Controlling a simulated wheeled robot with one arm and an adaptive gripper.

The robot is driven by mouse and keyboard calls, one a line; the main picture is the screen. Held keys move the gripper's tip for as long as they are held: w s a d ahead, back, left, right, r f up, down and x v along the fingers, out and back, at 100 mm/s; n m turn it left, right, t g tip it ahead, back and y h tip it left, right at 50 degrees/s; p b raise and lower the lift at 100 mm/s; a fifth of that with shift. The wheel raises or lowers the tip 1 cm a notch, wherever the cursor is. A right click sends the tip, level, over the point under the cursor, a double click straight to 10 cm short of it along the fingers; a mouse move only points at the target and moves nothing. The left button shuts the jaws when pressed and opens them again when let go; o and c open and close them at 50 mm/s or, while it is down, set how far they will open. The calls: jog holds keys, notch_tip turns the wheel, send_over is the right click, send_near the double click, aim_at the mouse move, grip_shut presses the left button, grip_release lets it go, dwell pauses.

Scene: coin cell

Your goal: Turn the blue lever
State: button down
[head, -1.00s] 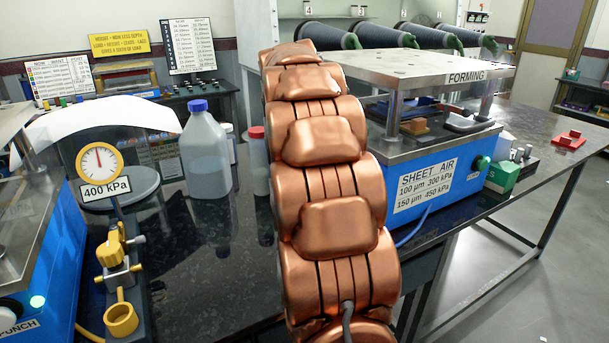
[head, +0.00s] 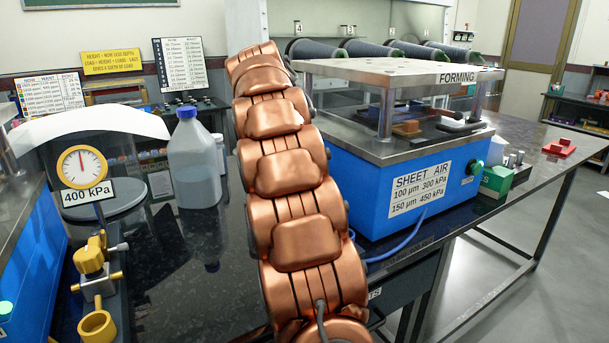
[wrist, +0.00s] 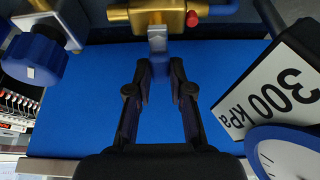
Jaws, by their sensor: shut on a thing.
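In the wrist view, my gripper (wrist: 161,68) has its two dark fingers on either side of a blue lever (wrist: 160,76), shut on it. Most of the lever is hidden between the fingers. A grey metal stem (wrist: 157,40) joins it to a gold valve body (wrist: 118,14). In the head view, my copper arm reaches away over the bench and hides the blue lever and my gripper.
In the wrist view, a blue knob (wrist: 34,60) is at left, a "300 kPa" sign (wrist: 270,95) and a blue-rimmed gauge (wrist: 290,152) at right. In the head view, a yellow valve (head: 92,255), a bottle (head: 195,160) and the forming machine (head: 375,185) stand near my arm.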

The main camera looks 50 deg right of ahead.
dwell(0.4)
jog(key=c, duration=1)
grip_release()
jog(key=shift+c, duration=0.2)
jog(key=shift+r, duration=0.1)
jog(key=shift+v, duration=1.05)
jog(key=shift+w+a+r, duration=0.1)
jog(key=shift+a+r, duration=0.15)
jog(key=shift+r, duration=0.1)
jog(key=w+a, duration=0.4)
jog(key=a, duration=0.7)
